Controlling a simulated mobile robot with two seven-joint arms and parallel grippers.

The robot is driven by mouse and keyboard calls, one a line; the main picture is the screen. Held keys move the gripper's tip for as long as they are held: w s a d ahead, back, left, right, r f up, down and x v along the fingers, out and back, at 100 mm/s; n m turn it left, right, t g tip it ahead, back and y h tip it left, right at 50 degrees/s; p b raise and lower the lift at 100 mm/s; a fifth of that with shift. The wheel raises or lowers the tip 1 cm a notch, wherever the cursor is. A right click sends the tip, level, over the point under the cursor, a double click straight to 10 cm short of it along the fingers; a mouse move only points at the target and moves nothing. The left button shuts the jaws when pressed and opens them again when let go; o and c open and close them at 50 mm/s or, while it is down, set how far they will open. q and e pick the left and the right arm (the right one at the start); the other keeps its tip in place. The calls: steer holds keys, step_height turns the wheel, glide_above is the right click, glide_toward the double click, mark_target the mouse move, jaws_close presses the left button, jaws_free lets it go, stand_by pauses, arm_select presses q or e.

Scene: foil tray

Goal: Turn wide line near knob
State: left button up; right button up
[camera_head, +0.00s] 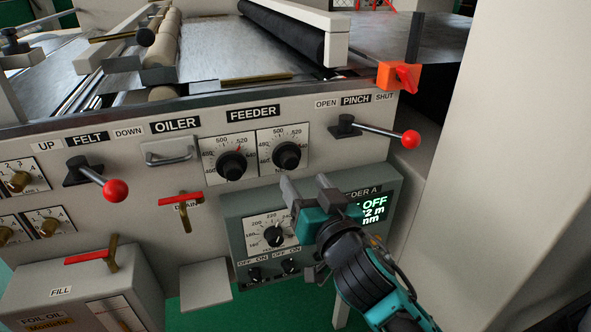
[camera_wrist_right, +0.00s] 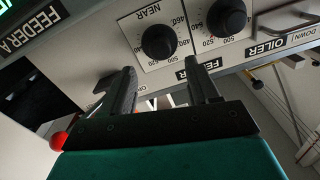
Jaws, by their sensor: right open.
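The knob marked NEAR is black and round on a white scale plate; it shows in the right wrist view (camera_wrist_right: 158,42) and is the right one of two feeder knobs in the head view (camera_head: 287,155). My right gripper (camera_head: 306,187) is open and empty just below this knob in the head view. In the right wrist view my fingers (camera_wrist_right: 160,72) point toward the knob, which shows beyond the gap between them, apart from both. The other feeder knob (camera_head: 231,165) is to its left in the head view. My left gripper is not in view.
The grey Feeder A box (camera_head: 232,228) with its own dial (camera_head: 274,236) and small switches lies under my right gripper. A red-ended pinch lever (camera_head: 380,133) sticks out right of the knobs. A red drain handle (camera_head: 181,198) and felt lever (camera_head: 97,178) are left.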

mark_target(291, 164)
steer(key=x, duration=0.5)
steer(key=shift+w+a, duration=0.15)
steer(key=shift+w, duration=0.2)
steer(key=c, duration=1)
